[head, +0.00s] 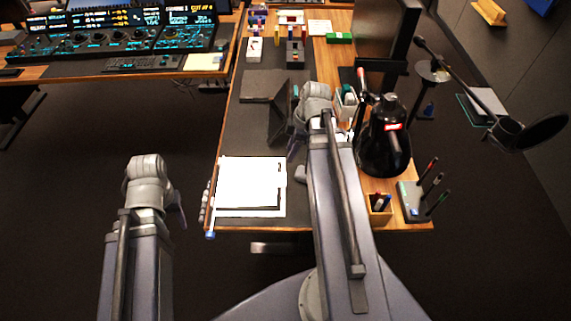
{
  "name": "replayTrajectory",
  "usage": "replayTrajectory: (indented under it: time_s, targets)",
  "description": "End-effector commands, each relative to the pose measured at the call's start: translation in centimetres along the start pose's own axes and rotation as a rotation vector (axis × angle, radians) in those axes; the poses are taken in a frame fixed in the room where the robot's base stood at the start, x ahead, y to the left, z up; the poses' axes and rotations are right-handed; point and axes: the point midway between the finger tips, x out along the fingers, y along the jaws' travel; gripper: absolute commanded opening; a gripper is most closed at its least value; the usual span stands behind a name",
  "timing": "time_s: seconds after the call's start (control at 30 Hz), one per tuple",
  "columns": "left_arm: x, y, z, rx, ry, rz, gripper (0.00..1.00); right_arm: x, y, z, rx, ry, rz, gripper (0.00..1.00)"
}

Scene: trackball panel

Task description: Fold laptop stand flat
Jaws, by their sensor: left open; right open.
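The laptop stand (262,85) is a dark grey folding piece on the desk mat, left of my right arm. Its upper plate is raised, and another dark panel (278,123) slopes down from it toward the near side, so it stands unfolded. My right gripper (297,134) is open, close to the right side of the stand and partly hidden by its own wrist. I cannot tell whether it touches the stand. My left gripper (179,213) is open and empty over the floor, left of the desk.
White papers (250,180) lie at the near end of the dark desk mat (240,135). A black lamp (383,145), a pen cup (378,205) and a pen holder (413,200) stand on the right. Small items crowd the far end. A control console (120,35) stands far left.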

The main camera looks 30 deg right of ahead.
Motion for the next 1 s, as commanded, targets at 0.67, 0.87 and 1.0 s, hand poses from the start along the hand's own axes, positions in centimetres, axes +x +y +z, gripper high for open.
replayTrajectory:
  time_s: [0.67,0.87,1.0]
  targets:
    - [2.2,0.2,-0.1,0.000,0.000,0.000,0.53,2.4,0.0,-0.2,-0.001,-0.015,0.001,0.00]
    - [4.9,0.5,-0.3,0.000,0.000,0.000,0.53,5.2,0.0,-0.1,-0.001,-0.015,0.001,0.00]
    - [6.8,0.7,-0.4,0.000,0.000,0.000,0.53,7.2,0.0,-0.1,0.000,-0.015,0.001,0.00]
